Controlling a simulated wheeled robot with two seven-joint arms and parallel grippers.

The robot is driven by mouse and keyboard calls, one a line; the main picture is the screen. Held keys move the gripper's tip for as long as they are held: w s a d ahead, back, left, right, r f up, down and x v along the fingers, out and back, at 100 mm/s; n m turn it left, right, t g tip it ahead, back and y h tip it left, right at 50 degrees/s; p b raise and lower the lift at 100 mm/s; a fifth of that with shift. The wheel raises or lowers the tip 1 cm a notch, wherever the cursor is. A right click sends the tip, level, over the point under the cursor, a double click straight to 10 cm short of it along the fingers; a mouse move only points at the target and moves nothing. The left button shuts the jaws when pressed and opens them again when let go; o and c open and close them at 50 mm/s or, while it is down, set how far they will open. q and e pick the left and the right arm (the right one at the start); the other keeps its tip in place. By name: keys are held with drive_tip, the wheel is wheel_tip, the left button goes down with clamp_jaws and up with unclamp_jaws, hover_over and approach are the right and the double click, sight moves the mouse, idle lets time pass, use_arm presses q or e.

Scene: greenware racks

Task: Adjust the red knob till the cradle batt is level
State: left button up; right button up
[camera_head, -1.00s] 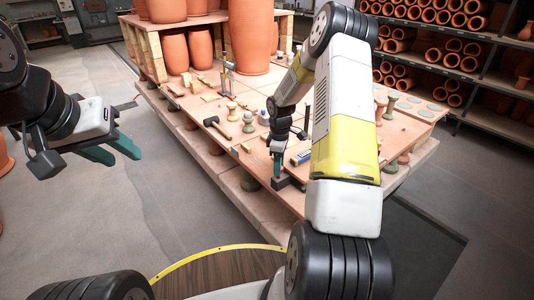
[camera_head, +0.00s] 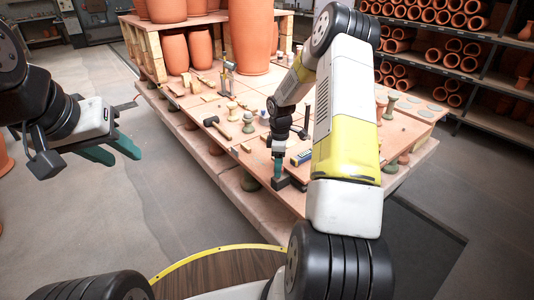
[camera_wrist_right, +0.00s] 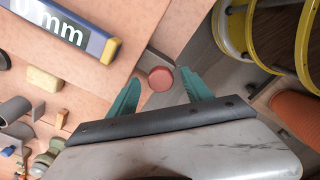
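The red knob (camera_wrist_right: 160,78) shows in the right wrist view as a small round cap at the board's edge, by a grey bracket. My right gripper (camera_wrist_right: 160,92) has its two teal fingers apart, one on each side of the knob, with visible gaps. In the head view this gripper (camera_head: 278,172) points down at the near edge of the board, and the knob is hidden there. The pale orange board (camera_head: 215,165) is probably the cradle batt; its tilt cannot be told. My left gripper (camera_head: 122,158) is open and empty, left of the table.
A blue gauge (camera_wrist_right: 75,25) with a display ending in "0 mm" lies on the board; its other digits are cut off. A mallet (camera_head: 217,127), small stands and wooden blocks lie beyond. Tall clay pots (camera_head: 250,35) stand at the back.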

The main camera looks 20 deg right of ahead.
wheel_tip(320, 180, up, 7)
drive_tip(key=shift+r, duration=0.4)
idle(0.4)
drive_tip(key=shift+r, duration=0.3)
drive_tip(key=s+a+r+m+t, duration=0.1)
drive_tip(key=s+a+r+m, duration=0.3)
drive_tip(key=r, duration=0.5)
drive_tip(key=s+a+r+m+t, duration=0.1)
drive_tip(key=s+r+t, duration=0.1)
drive_tip(key=s+r, duration=0.55)
drive_tip(key=s+a+r+m+t+y, duration=0.1)
drive_tip(key=s+a+r+m, duration=0.2)
drive_tip(key=s, duration=0.5)
drive_tip(key=s+a+r+m+t+y, duration=0.1)
drive_tip(key=s+a+r+m+t, duration=0.1)
drive_tip(key=s, duration=0.7)
wheel_tip(320, 180, up, 4)
drive_tip(key=a+m, duration=0.1)
drive_tip(key=m, duration=0.1)
drive_tip(key=shift+m, duration=0.4)
